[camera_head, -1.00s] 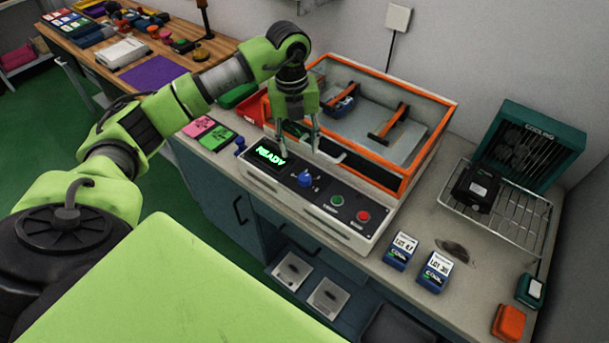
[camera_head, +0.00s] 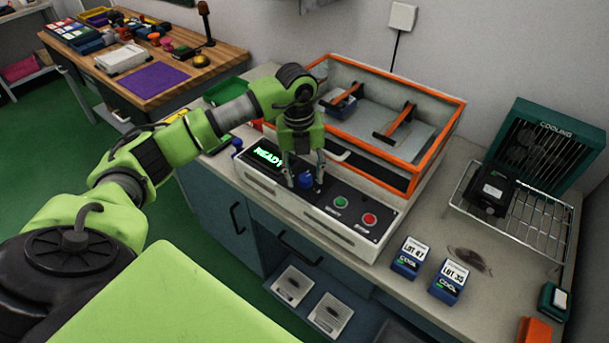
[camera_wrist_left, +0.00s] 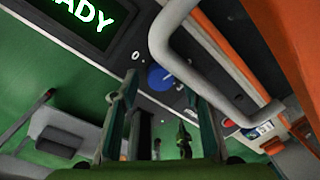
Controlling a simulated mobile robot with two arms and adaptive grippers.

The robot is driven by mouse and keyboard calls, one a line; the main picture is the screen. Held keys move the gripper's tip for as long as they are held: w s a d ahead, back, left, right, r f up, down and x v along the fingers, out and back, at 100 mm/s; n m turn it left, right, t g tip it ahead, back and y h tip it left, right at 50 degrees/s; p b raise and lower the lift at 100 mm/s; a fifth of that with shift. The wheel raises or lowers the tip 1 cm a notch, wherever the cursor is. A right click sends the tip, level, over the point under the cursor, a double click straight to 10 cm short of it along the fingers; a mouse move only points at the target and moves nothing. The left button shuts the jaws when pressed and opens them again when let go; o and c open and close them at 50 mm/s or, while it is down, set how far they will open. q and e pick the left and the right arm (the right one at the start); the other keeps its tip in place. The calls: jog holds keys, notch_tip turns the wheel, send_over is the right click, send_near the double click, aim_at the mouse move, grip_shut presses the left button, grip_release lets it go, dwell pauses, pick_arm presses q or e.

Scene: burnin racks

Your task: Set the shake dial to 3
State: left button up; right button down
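The blue shake dial (camera_head: 306,180) is on the dark front panel of the orange-framed shaker (camera_head: 368,198), right of a screen (camera_head: 266,156) reading READY. My left gripper (camera_head: 305,182) points down at the panel, open, with a finger to either side of the dial in the head view. In the left wrist view the dial (camera_wrist_left: 160,77) shows between the open fingers (camera_wrist_left: 160,100), with a white 0 mark beside it. I cannot tell whether the fingers touch the dial. Its pointer direction is not clear. My right gripper is not in view.
A green button (camera_head: 341,202) and a red button (camera_head: 370,219) are right of the dial. The shaker's handle (camera_wrist_left: 165,35) is close to the fingers. Two blue lot-labelled blocks (camera_head: 410,257) (camera_head: 449,283) stand on the bench, near a wire rack (camera_head: 520,225) and a cooling unit (camera_head: 545,150).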

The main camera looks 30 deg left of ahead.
pick_arm(q)
jog(key=c, duration=1)
jog(key=shift+c, duration=0.2)
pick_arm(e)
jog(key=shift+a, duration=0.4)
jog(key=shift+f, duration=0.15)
pick_arm(q)
jog(key=shift+m+b, duration=0.75)
jog(key=shift+m, duration=0.45)
jog(key=m+b, duration=0.2)
jog(key=m, duration=0.2)
jog(key=shift+w+m+g, duration=0.1)
jog(key=shift+m+g, duration=0.2)
jog(key=m+b, duration=0.1)
jog(key=m, duration=0.3)
jog(key=shift+m+b, duration=0.7)
jog(key=shift+m, duration=1.4)
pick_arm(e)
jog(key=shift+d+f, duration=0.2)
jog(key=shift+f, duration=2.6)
